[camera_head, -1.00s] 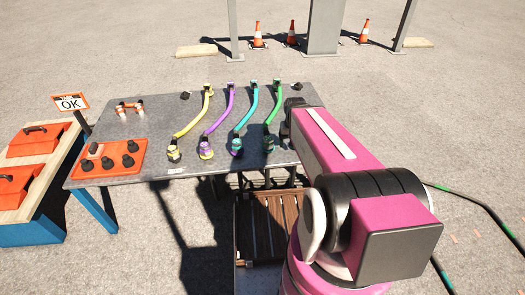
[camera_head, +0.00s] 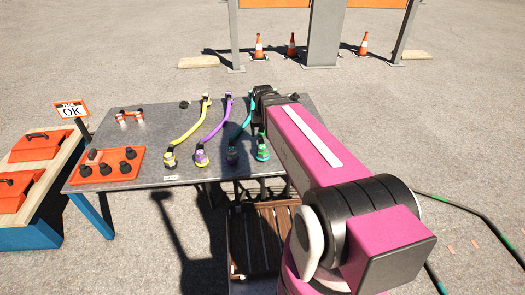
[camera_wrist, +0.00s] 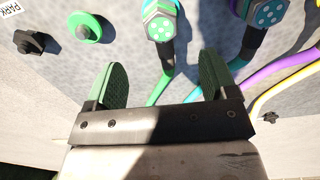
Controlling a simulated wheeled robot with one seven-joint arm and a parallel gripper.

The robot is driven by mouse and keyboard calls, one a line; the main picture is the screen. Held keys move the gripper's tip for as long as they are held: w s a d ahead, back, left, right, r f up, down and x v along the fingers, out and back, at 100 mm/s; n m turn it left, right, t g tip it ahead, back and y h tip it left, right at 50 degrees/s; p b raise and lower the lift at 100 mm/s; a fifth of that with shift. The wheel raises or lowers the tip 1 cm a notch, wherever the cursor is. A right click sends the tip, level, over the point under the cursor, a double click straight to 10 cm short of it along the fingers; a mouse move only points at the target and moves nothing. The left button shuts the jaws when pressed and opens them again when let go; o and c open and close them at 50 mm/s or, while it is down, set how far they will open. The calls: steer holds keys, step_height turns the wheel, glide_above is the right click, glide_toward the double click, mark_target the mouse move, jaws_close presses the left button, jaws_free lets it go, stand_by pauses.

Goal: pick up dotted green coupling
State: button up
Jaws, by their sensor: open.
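The green coupling (camera_head: 263,152) stands at the near end of the green cable, near the table's front edge. In the wrist view, the coupling (camera_wrist: 160,20) has a face with pale dots on a multicoloured body, at the top centre. My gripper (camera_wrist: 165,72) is open and empty, its two green-padded fingers apart. The coupling lies ahead of the gap between the fingertips, not between them. The green cable (camera_wrist: 160,88) runs down behind the gap. In the head view my wrist (camera_head: 268,95) covers most of this cable, and the fingertips are hidden.
A teal coupling (camera_wrist: 262,14), also dotted, stands close on the right; a purple one (camera_head: 201,158) and a yellow one (camera_head: 169,158) stand further left in the head view. A green disc (camera_wrist: 85,27) and a black fitting (camera_wrist: 35,42) lie left in the wrist view.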

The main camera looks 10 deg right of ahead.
mark_target(263, 146)
steer(key=shift+w+a+r, duration=0.1)
steer(key=shift+w+a, duration=0.1)
steer(key=shift+w+d+f, duration=0.1)
steer(key=shift+d+f, duration=0.05)
steer(key=shift+f, duration=5.2)
steer(key=c, duration=1.1)
steer(key=shift+r, duration=0.15)
